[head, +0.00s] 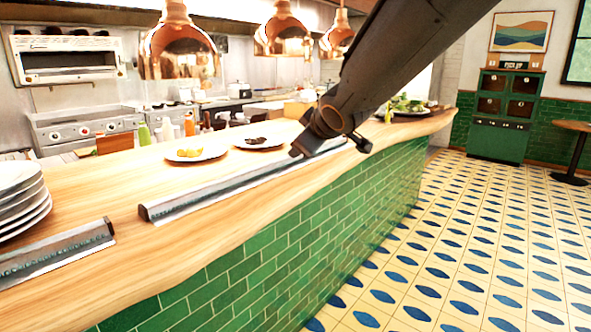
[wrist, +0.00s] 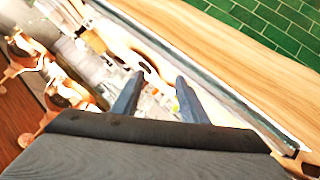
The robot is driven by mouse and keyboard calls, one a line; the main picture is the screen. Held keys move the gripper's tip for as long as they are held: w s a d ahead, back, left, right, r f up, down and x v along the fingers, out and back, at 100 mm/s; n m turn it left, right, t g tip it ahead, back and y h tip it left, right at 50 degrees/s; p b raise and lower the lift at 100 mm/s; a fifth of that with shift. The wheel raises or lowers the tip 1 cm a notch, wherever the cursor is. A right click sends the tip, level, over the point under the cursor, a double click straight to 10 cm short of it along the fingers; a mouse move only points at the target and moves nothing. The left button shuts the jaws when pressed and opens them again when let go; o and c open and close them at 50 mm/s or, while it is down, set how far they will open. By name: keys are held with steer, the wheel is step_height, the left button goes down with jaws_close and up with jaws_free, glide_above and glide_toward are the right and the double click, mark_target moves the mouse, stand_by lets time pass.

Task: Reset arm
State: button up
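My arm (head: 385,65) reaches down from the top right of the head view over the wooden counter. My gripper (head: 330,138) is above the counter, near the metal rail (head: 235,185) along its edge. In the wrist view my gripper (wrist: 157,92) shows two dark fingers spread apart with nothing held between them. A plate with dark food (head: 260,143) and a plate with yellow food (head: 196,154) sit on the counter left of the gripper. A plate also shows beyond the fingers in the wrist view.
The wooden counter (head: 110,190) has a green tiled front (head: 290,230). Stacked white plates (head: 20,200) stand at the left. Copper lamps (head: 180,50) hang above the counter. A plate of greens (head: 405,105) is at the far end. The patterned floor (head: 470,240) at right is clear.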

steer(key=s+d+f+m+g+h, duration=0.4)
steer(key=s+d+f+m+g, duration=0.15)
steer(key=s+d+f, duration=0.9)
steer(key=s+d+f+m+g, duration=0.1)
steer(key=s+f+m+g, duration=0.2)
steer(key=s, duration=0.6)
steer(key=s+d+f+m+g, duration=0.2)
steer(key=s+f+m+g, duration=0.1)
steer(key=s+f, duration=0.4)
steer(key=shift+s+f+p, duration=0.15)
steer(key=shift+s+p, duration=0.2)
steer(key=shift+s, duration=0.6)
